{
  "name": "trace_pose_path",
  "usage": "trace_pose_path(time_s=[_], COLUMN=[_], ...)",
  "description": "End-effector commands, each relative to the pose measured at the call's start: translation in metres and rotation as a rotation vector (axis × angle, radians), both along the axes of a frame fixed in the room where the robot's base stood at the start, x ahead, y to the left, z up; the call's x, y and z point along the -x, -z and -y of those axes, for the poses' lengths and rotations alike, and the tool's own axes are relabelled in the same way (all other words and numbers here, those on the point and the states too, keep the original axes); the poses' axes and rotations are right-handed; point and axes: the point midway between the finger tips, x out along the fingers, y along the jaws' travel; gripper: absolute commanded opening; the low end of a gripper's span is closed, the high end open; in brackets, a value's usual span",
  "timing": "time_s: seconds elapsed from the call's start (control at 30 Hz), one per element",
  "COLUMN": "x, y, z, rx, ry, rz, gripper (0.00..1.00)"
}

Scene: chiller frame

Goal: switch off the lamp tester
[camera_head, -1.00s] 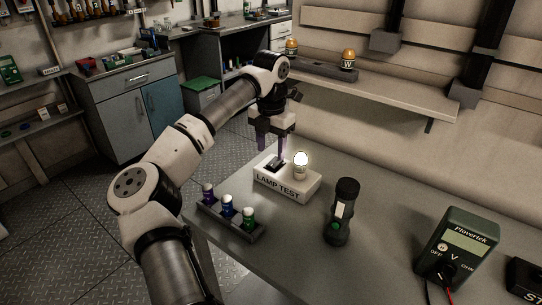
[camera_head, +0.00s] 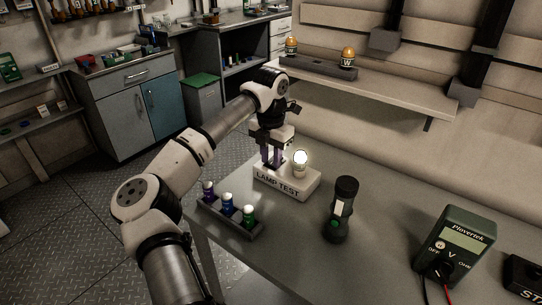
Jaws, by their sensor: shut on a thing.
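The lamp tester (camera_head: 286,184) is a white box marked LAMP TEST on the grey table. A lit bulb (camera_head: 300,160) stands upright on its right part and glows white. My gripper (camera_head: 272,162) points straight down over the tester's left part, left of the bulb. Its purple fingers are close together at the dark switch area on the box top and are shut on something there. The switch itself is mostly hidden by the fingers.
A rack (camera_head: 230,218) with several small colored bulbs stands at the table's left edge. A black torch (camera_head: 341,208) stands right of the tester, and a green multimeter (camera_head: 456,245) farther right. A shelf (camera_head: 390,90) with two orange-topped items runs behind. The table's front middle is clear.

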Motion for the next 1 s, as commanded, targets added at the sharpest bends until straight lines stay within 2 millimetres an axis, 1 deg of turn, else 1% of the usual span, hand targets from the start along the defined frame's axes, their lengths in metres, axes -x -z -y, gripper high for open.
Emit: trace_pose_path(time_s=[0.13,0.27,0.5,0.87,0.9,1.0], x=[-0.0012,-0.0038,-0.0069,-0.0071,-0.0071,-0.007], y=[-0.0033,-0.0081,-0.006,-0.0039,-0.004,-0.0039], z=[0.0016,0.0034,0.0054,0.005,0.005,0.005], rx=[-0.017,-0.07,-0.143,-0.153,-0.153,-0.152], ry=[0.001,0.001,0.0,0.0,0.0,0.0], rz=[-0.023,-0.095,-0.197,-0.209,-0.209,-0.21], gripper=[0.04,0.04,0.04,0.04,0.32,0.46])
